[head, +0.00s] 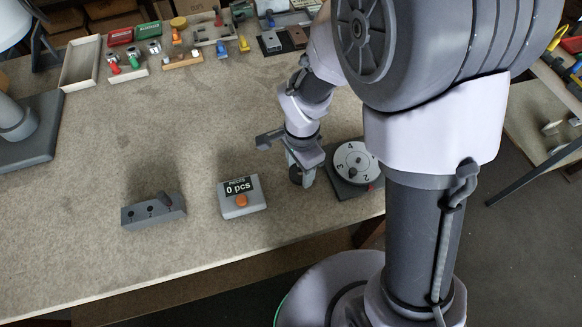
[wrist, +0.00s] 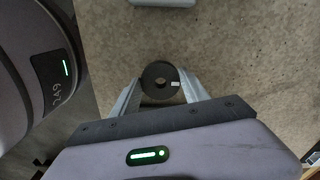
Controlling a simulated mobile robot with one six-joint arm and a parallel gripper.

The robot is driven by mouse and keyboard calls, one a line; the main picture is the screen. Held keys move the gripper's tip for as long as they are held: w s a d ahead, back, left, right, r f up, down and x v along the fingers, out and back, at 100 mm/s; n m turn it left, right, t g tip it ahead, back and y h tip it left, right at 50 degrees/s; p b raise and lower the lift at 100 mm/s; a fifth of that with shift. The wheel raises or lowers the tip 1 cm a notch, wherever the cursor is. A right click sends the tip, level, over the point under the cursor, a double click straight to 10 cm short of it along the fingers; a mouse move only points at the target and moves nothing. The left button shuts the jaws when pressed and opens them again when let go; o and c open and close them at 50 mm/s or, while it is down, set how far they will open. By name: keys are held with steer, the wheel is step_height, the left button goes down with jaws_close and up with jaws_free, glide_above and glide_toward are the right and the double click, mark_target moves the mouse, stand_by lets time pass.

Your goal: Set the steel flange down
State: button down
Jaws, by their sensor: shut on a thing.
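The steel flange (wrist: 159,94) is a dark ring with a round central hole and a small pale mark, seen in the wrist view. My gripper (wrist: 160,84) has one finger on each side of it and is shut on it. In the head view my gripper (head: 300,174) points down over the bench, between the counter box and the numbered dial. The flange (head: 295,175) shows there only as a small dark shape, partly hidden by the gripper. I cannot tell whether it touches the bench top.
The grey counter box (head: 242,203), reading "0 pcs" with an orange button, is left of my gripper. The numbered dial (head: 354,161) is close on the right. A grey switch block (head: 153,211) stands farther left. The bench (head: 170,120) is clear behind; tools and trays line its back.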

mark_target(299, 177)
step_height(299, 177, down, 4)
steer(key=shift+b, duration=0.65)
steer(key=shift+r, duration=0.15)
steer(key=c, duration=0.6)
jaws_free()
steer(key=shift+f, duration=0.2)
